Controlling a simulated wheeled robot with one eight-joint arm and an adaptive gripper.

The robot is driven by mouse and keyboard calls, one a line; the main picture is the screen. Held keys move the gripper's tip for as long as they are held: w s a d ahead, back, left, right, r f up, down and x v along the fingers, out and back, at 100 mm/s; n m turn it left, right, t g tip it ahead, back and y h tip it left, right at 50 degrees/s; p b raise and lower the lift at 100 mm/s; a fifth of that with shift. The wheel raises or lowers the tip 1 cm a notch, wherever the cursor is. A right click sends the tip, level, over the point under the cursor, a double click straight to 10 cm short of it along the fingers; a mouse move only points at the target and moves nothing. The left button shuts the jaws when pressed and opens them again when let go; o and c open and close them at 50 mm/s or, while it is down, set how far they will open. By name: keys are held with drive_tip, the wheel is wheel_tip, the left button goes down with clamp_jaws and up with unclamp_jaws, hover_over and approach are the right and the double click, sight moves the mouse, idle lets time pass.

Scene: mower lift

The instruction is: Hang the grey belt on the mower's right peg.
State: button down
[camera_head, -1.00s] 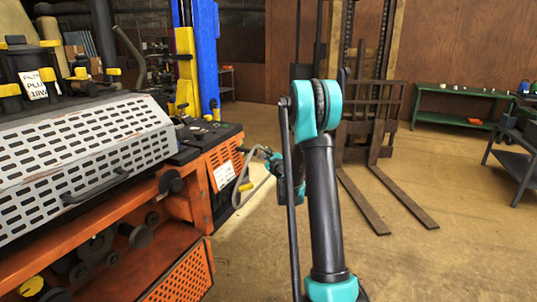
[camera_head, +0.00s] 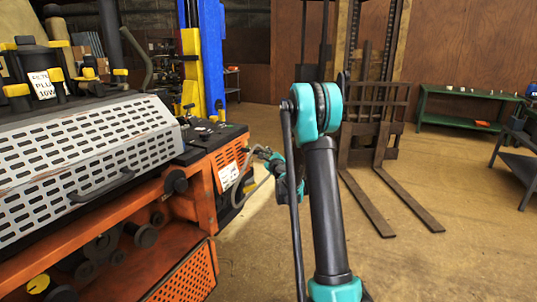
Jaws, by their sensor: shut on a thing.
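The mower (camera_head: 215,203) is the orange machine at the left with a pale perforated cover. My gripper (camera_head: 262,153) is small in the picture, beside the mower's right end, and is shut on the grey belt (camera_head: 237,192). The belt hangs below it as a thin, narrow loop, overlapping the mower's right end panel in the picture. Whether the belt touches the mower cannot be told. A small yellow piece (camera_head: 250,187) shows near the loop; I cannot tell whether it is the right peg. My arm hides part of the area right of the gripper.
A forklift mast with two forks (camera_head: 368,205) stands behind my arm. A blue and yellow post (camera_head: 206,55) rises behind the mower. A green table (camera_head: 465,93) and a grey cart (camera_head: 520,160) are at the right. The floor between is clear.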

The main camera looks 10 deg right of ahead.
drive_tip(key=shift+f, duration=0.3)
idle(0.4)
drive_tip(key=shift+f, duration=0.25)
drive_tip(key=c, duration=1.6)
unclamp_jaws()
drive_tip(key=s, duration=0.8)
drive_tip(key=s+d, duration=0.1)
drive_tip(key=s, duration=0.2)
drive_tip(key=shift+s+d, duration=0.1)
drive_tip(key=shift+s, duration=0.3)
